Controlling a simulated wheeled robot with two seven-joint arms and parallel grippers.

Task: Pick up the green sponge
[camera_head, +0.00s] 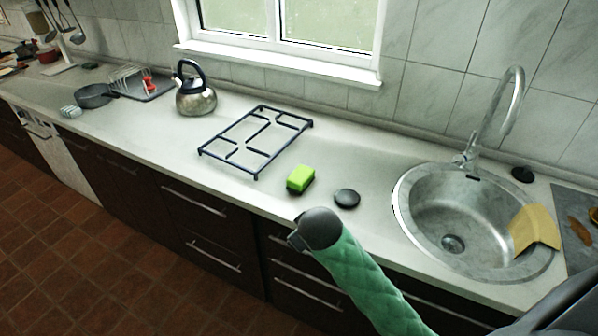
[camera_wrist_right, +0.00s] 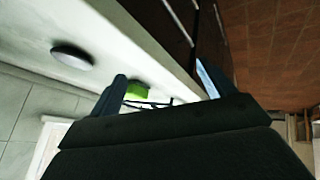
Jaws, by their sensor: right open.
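The green sponge (camera_head: 300,179) lies on the light countertop near its front edge, in front of the dark metal pot grate. In the right wrist view the sponge (camera_wrist_right: 138,89) shows between the two fingers, nearer the left one, with a gap beyond the fingertips. My right gripper (camera_wrist_right: 163,82) is open and empty. In the head view my right arm has a green quilted cover, and its dark end (camera_head: 299,236) is over the counter's front edge, below the sponge in the picture. The fingers are hard to make out there. My left gripper is not in view.
A small dark disc (camera_head: 346,198) lies right of the sponge; it also shows in the wrist view (camera_wrist_right: 72,56). The grate (camera_head: 256,140) is behind the sponge. A round steel sink (camera_head: 408,203) with a yellow cloth (camera_head: 535,228) is at right. A kettle (camera_head: 196,98) stands farther left.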

